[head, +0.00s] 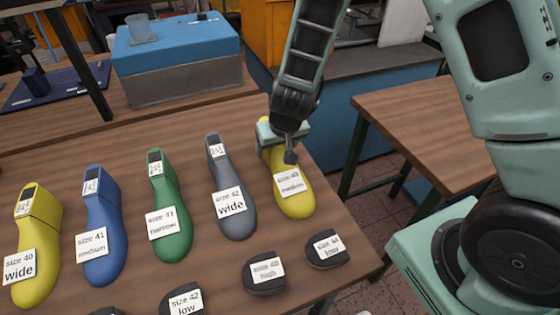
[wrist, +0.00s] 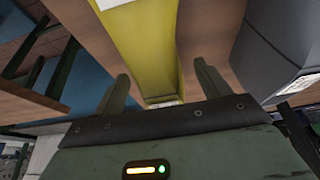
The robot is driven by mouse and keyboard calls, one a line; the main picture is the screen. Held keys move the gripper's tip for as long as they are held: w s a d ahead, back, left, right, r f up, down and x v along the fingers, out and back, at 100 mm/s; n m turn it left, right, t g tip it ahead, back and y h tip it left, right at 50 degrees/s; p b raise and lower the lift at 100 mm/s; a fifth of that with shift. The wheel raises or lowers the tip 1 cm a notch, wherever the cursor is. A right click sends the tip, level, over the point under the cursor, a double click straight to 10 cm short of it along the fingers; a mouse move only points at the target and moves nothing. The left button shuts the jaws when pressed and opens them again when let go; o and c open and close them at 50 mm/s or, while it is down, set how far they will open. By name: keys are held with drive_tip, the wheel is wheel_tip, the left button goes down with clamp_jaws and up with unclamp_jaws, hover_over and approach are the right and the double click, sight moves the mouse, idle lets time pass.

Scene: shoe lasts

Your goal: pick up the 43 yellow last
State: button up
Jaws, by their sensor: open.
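The yellow last on the right (head: 295,205) stands at the right end of the row on the wooden table. Its label reads "medium", with a size that is blurred but looks like 43. My gripper (head: 280,142) is over its raised heel end and hides part of it. In the wrist view, the yellow last (wrist: 148,50) shows between and beyond the two spread fingers of my gripper (wrist: 162,88). The fingers are open, with a gap visible on each side of the last.
A grey last (head: 234,190), labelled size 42 wide, stands close on the left. Green (head: 168,205), blue (head: 100,230) and another yellow last (head: 38,230), size 40 wide, stand farther left. Several dark low pieces lie in front. The table's right edge (head: 350,225) is near.

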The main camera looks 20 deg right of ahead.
drive_tip(key=shift+r, duration=0.15)
drive_tip(key=c, duration=1.6)
